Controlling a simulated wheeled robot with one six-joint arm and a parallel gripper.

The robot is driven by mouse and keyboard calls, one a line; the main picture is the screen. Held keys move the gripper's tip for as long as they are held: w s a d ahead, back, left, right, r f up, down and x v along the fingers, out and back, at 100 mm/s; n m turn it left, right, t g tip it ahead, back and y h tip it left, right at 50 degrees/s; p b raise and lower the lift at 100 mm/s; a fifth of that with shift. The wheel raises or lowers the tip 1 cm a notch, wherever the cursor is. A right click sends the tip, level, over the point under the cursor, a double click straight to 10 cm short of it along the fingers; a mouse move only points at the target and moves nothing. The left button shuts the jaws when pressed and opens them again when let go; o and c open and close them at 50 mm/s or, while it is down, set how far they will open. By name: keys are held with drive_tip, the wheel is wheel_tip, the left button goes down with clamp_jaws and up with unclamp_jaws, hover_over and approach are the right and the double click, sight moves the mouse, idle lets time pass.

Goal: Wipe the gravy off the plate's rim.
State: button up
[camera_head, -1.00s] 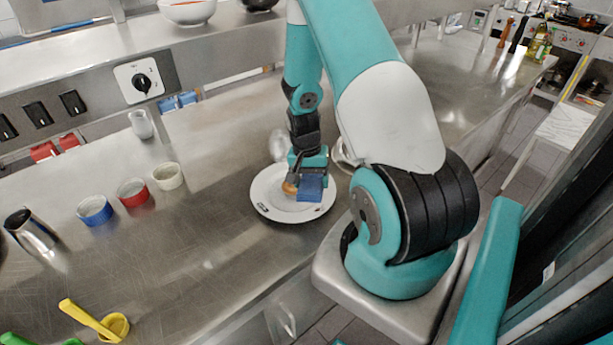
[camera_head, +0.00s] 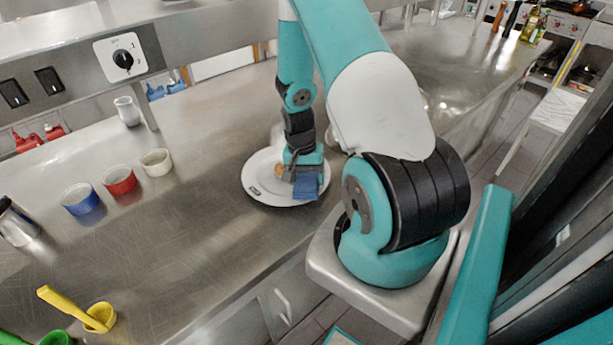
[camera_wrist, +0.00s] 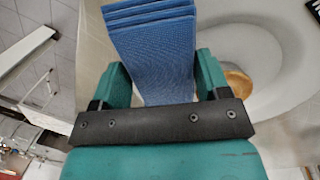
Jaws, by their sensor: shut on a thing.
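The white plate (camera_head: 258,186) lies on the steel counter, partly hidden by my gripper (camera_head: 305,178). My gripper is shut on a folded blue cloth (camera_head: 306,188), held at the plate's right front edge. In the wrist view the cloth (camera_wrist: 155,50) sits between the two teal fingers of my gripper (camera_wrist: 158,80), with the white plate (camera_wrist: 260,60) to its right. Whether the cloth touches the rim is unclear.
Blue (camera_head: 80,198), red (camera_head: 119,181) and cream (camera_head: 156,162) ramekins stand left of the plate. Bare counter lies between the ramekins and the plate.

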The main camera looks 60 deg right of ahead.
sight(316, 184)
drive_tip(key=shift+s+f+b, duration=0.1)
drive_tip(key=shift+f+b, duration=0.5)
drive_tip(key=shift+f, duration=0.15)
drive_tip(key=shift+s+a+r+p, duration=0.15)
drive_tip(key=shift+s+r+p, duration=0.05)
drive_tip(key=shift+s, duration=0.5)
drive_tip(key=shift+s+a+r+p, duration=0.1)
drive_tip(key=shift+s+r+p, duration=0.05)
drive_tip(key=shift+s, duration=0.55)
drive_tip(key=shift+s+a, duration=0.1)
drive_tip(key=shift+s, duration=0.25)
drive_tip(key=shift+f, duration=0.1)
drive_tip(key=shift+w+d+f+b, duration=0.15)
drive_tip(key=shift+w+d+b, duration=0.05)
drive_tip(key=shift+w, duration=0.7)
drive_tip(key=shift+w+d+f+b, duration=0.15)
drive_tip(key=shift+w, duration=0.7)
drive_tip(key=shift+w+r+p, duration=0.25)
drive_tip(key=shift+r+p, duration=0.9)
drive_tip(key=shift+r, duration=0.35)
drive_tip(key=shift+w+r+p, duration=0.2)
drive_tip(key=shift+r+p, duration=0.9)
drive_tip(key=shift+r, duration=0.4)
